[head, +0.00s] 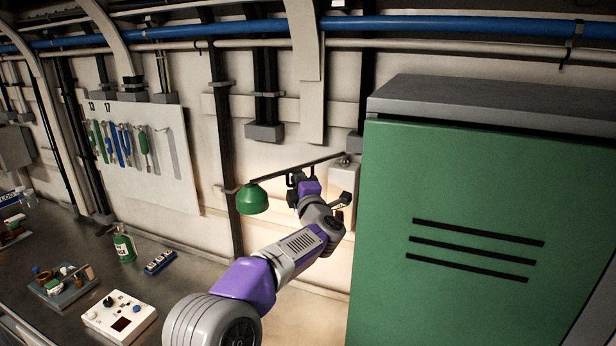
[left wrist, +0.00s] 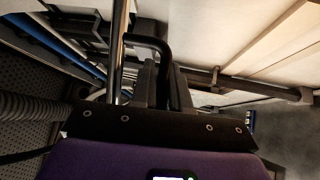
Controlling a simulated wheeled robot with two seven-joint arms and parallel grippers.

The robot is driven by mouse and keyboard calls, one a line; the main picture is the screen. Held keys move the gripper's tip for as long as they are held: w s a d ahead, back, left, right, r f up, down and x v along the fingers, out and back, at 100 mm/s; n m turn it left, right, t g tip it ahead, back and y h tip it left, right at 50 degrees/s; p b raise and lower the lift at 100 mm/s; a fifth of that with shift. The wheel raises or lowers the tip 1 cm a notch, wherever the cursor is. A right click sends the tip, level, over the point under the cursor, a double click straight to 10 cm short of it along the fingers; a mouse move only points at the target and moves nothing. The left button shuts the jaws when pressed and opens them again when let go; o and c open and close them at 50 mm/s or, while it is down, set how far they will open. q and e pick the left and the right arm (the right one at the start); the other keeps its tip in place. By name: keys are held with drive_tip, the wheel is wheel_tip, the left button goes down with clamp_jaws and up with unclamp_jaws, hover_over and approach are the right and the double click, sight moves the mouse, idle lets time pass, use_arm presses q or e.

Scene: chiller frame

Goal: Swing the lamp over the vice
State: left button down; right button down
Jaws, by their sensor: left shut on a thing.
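The lamp has a green bell-shaped shade (head: 252,199) at the end of a thin dark arm (head: 325,160), which comes from a pale wall bracket (head: 343,180) beside the green cabinet. The shade hangs left of the bracket, with a glow on the wall next to it. My left gripper (head: 295,179) is shut on the lamp arm, between shade and bracket. In the left wrist view its dark fingers (left wrist: 160,82) show beside a bright bar, and the grip itself is partly hidden. I cannot make out a vice in either view. My right gripper is not in view.
A green cabinet (head: 470,210) blocks the right side. On the bench at left are a white control box (head: 119,318), a grey tray (head: 64,290) of small parts, a green bottle (head: 124,246) and a blue block (head: 160,262). A tool board (head: 145,160) hangs behind.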

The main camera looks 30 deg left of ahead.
use_arm(q)
drive_tip(key=shift+d, duration=0.15)
idle(0.3)
drive_tip(key=c, duration=1.2)
unclamp_jaws()
